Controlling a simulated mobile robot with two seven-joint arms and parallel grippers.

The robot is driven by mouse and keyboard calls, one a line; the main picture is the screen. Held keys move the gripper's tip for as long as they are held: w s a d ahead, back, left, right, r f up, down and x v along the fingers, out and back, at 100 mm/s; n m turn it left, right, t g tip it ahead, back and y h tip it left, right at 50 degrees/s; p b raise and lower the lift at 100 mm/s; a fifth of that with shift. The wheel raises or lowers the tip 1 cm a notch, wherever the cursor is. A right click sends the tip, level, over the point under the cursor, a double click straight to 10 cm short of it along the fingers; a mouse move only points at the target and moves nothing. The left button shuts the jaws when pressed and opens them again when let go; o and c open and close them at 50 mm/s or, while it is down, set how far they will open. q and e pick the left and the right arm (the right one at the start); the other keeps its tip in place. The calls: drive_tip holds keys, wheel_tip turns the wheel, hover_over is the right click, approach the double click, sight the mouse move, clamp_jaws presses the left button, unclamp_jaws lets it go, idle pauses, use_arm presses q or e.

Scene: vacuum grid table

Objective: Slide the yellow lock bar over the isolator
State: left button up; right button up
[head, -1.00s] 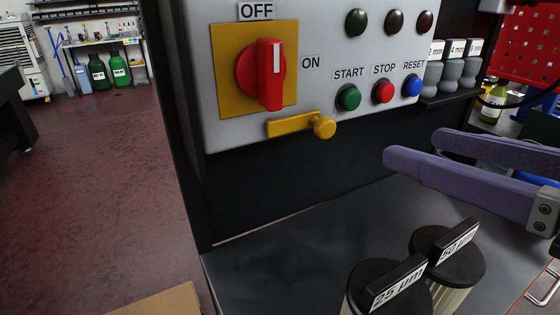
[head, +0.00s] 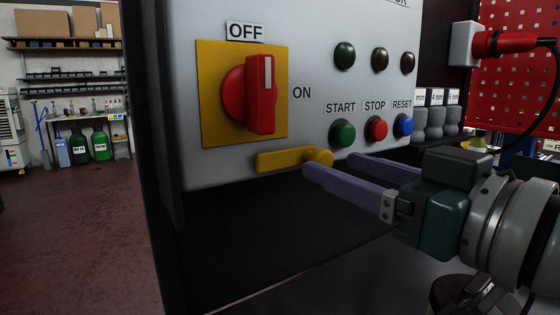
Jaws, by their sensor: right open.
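The isolator is a red rotary handle (head: 260,95) on a yellow square plate (head: 213,110). Its grip stands upright, with its white mark at the top under the OFF label (head: 245,32). The yellow lock bar (head: 278,160) lies level just below the plate, with a round knob (head: 320,156) at its right end. My right gripper (head: 331,165) comes in from the right with its purple fingers open. The nearer fingertip is just below the knob and the other is to its right. I cannot tell whether either touches the knob. My left gripper is not in view.
Green START (head: 342,132), red STOP (head: 377,130) and blue RESET (head: 404,125) buttons sit on the panel above my right fingers. Several grey bottles stand on a shelf to the right. A red plug (head: 503,43) with a cable is at upper right. Open floor lies left of the cabinet.

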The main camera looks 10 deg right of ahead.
drive_tip(key=shift+x, duration=0.8)
drive_tip(key=shift+c, duration=0.4)
clamp_jaws()
idle(0.5)
